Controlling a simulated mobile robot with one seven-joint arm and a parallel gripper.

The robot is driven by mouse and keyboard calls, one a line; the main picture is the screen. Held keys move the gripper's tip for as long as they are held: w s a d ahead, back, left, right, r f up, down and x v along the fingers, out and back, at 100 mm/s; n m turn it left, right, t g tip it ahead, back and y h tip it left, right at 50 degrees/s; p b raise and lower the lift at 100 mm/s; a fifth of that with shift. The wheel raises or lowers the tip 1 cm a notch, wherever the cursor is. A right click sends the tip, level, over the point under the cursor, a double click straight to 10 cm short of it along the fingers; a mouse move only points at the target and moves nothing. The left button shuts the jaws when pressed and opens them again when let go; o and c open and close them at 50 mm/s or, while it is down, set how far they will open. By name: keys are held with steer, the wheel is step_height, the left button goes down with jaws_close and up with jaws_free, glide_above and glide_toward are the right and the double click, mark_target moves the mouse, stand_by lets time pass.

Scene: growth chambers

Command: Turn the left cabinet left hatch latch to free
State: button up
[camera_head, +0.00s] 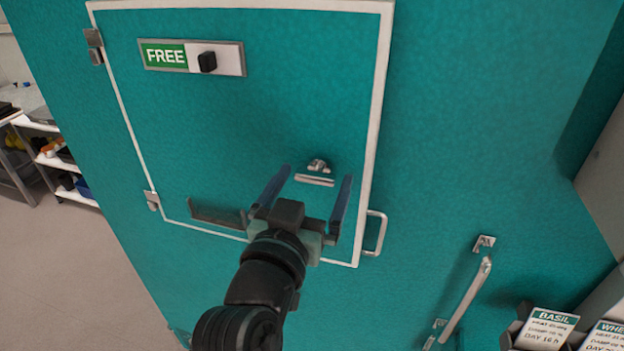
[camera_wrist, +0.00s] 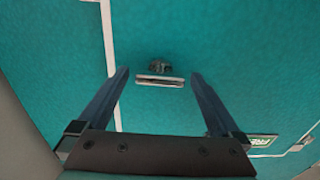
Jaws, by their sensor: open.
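The hatch (camera_head: 240,115) is a teal panel with a white border on the teal cabinet wall. A small silver fitting, apparently the latch (camera_head: 314,180), sits low on the hatch's right side: a round mount with a flat bar under it. My gripper (camera_head: 315,174) is open, its dark fingers to either side of the latch bar in the picture. In the wrist view the latch (camera_wrist: 160,82) lies between the fingertips of my gripper (camera_wrist: 160,73); I cannot tell the remaining depth. A plate high on the hatch shows a green FREE sign (camera_head: 165,56) and a black knob (camera_head: 207,62).
A silver handle (camera_head: 376,234) stands out at the hatch's lower right edge. A longer handle (camera_head: 466,300) is on the wall to the right. Labelled cards, one reading BASIL (camera_head: 546,328), stand at the bottom right. Shelves (camera_head: 62,160) are at the far left, with open floor before them.

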steer(key=c, duration=1.3)
steer(key=shift+n, duration=0.3)
steer(key=n+p, duration=0.1)
steer(key=n, duration=0.2)
steer(key=shift+n, duration=0.3)
steer(key=n+p, duration=0.1)
steer(key=n, duration=0.3)
steer(key=shift+r+p, duration=0.1)
steer(key=shift+p, duration=0.3)
steer(key=n+p, duration=0.3)
steer(key=n, duration=0.3)
steer(key=shift+n, duration=0.4)
steer(key=shift+n+p, duration=1)
steer(key=shift+n, duration=0.4)
